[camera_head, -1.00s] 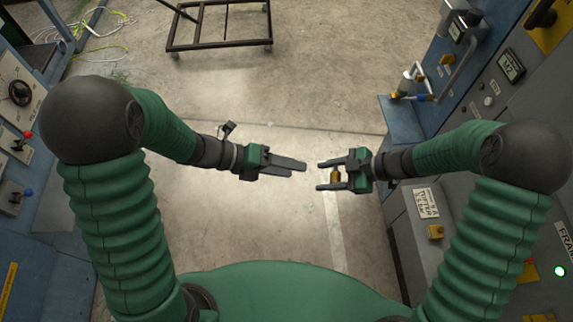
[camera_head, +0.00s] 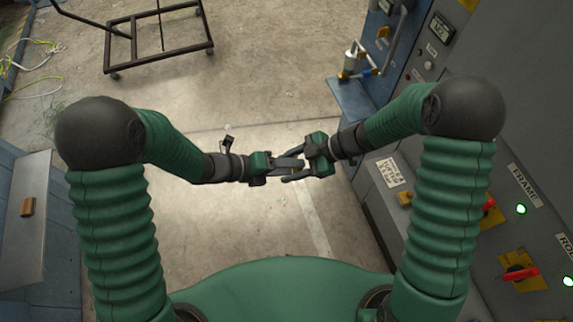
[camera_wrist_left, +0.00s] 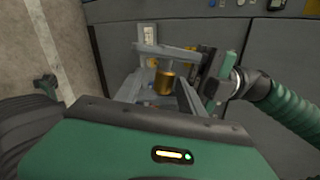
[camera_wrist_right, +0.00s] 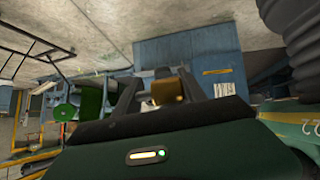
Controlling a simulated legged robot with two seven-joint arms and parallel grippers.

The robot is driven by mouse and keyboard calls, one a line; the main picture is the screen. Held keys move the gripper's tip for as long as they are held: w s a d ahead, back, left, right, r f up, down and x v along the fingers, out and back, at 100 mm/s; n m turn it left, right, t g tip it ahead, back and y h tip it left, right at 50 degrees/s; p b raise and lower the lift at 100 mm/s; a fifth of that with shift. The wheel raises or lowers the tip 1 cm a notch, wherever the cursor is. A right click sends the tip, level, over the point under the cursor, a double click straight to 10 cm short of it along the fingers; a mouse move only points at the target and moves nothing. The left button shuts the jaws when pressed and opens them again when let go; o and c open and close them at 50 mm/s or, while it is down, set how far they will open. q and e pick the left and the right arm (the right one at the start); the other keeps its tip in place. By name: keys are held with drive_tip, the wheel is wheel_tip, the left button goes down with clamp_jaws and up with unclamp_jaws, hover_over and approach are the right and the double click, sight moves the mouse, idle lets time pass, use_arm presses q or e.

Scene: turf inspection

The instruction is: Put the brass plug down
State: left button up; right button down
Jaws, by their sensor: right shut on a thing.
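The small brass plug shows in the left wrist view (camera_wrist_left: 165,82) and in the right wrist view (camera_wrist_right: 167,91). My right gripper (camera_head: 292,166) is shut on it and holds it in the air in front of my body. My left gripper (camera_head: 300,163) meets the right one from the left, their fingers overlapping in the head view. In the left wrist view its fingers stand apart around the plug, with no clear grip on it. The head view mostly hides the plug behind the fingers.
A grey cabinet with switches (camera_head: 519,272) stands close on the right. A blue ledge (camera_head: 350,100) with a small fitting is ahead of it. A wheeled frame cart (camera_head: 160,50) stands far left. The concrete floor (camera_head: 240,215) below the grippers is clear.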

use_arm(q)
drive_tip(key=shift+a, duration=0.3)
clamp_jaws()
use_arm(e)
drive_tip(key=shift+a, duration=0.25)
drive_tip(key=c, duration=0.9)
unclamp_jaws()
drive_tip(key=shift+d, duration=0.15)
drive_tip(key=shift+c, duration=0.2)
use_arm(q)
drive_tip(key=shift+d, duration=0.2)
use_arm(e)
drive_tip(key=o, duration=0.4)
drive_tip(key=shift+c, duration=0.2)
